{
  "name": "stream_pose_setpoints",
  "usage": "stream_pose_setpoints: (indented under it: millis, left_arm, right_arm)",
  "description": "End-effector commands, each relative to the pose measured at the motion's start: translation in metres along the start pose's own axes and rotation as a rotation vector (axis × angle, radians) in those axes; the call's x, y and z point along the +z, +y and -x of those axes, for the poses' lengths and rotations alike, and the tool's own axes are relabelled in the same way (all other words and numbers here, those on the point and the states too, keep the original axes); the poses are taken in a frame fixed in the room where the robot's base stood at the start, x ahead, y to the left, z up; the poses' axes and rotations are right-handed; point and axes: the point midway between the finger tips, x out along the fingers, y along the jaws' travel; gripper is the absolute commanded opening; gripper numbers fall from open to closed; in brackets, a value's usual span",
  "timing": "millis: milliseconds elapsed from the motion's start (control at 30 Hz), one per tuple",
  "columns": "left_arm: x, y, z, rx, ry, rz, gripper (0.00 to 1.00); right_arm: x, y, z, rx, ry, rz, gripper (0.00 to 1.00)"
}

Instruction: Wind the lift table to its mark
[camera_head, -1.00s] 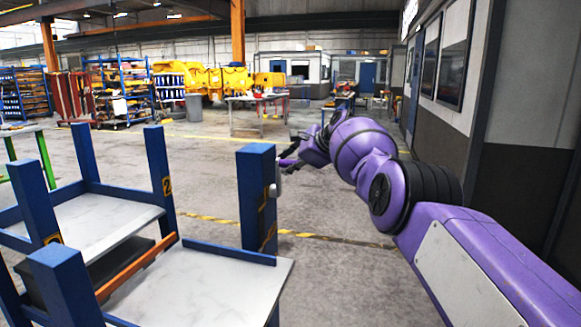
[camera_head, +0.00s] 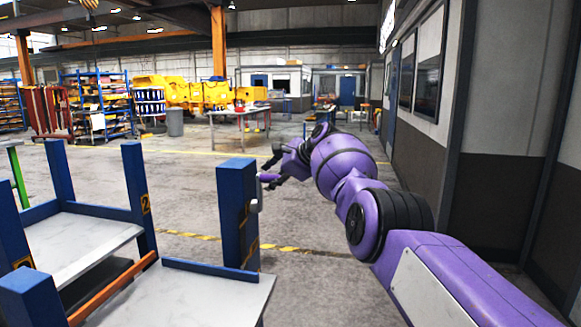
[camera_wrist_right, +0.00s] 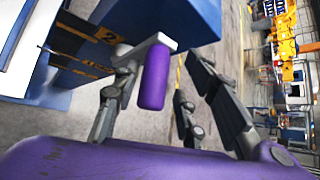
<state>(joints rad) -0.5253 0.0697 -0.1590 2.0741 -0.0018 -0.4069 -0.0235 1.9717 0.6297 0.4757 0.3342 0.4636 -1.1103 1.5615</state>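A blue frame with pale plates (camera_head: 195,296) stands at lower left; I take it as the lift table. Its near right post (camera_head: 237,215) carries a pale crank fitting (camera_head: 253,208). In the right wrist view, a purple upright grip (camera_wrist_right: 155,77) hangs from a white crank arm (camera_wrist_right: 145,48). My right gripper (camera_head: 270,168) is beside the post, fingers toward it. In the wrist view its fingers (camera_wrist_right: 155,98) are spread, with the grip between them; contact is not clear. The height mark cannot be made out. My left gripper is not in view.
An orange bar (camera_head: 113,292) lies between the two pale plates. A dark wall with windows (camera_head: 500,195) runs along the right. Open grey floor with a yellow-black striped line (camera_head: 290,249) lies beyond. A workbench (camera_head: 238,113) and blue shelves (camera_head: 97,103) stand far back.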

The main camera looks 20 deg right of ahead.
Motion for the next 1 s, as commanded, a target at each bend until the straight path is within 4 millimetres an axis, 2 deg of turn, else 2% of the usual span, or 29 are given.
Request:
stream_pose_setpoints:
  millis: [267, 733, 1000]
  left_arm:
    - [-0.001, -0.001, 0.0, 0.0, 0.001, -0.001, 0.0]
    - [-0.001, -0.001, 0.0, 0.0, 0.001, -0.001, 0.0]
    - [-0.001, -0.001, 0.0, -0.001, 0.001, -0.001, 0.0]
  right_arm:
    - [0.0, 0.003, 0.019, -0.002, 0.002, 0.003, 0.39]
    - [0.001, 0.001, 0.099, -0.003, 0.001, 0.002, 0.39]
    - [0.0, 0.002, 0.114, -0.002, 0.001, 0.002, 0.39]
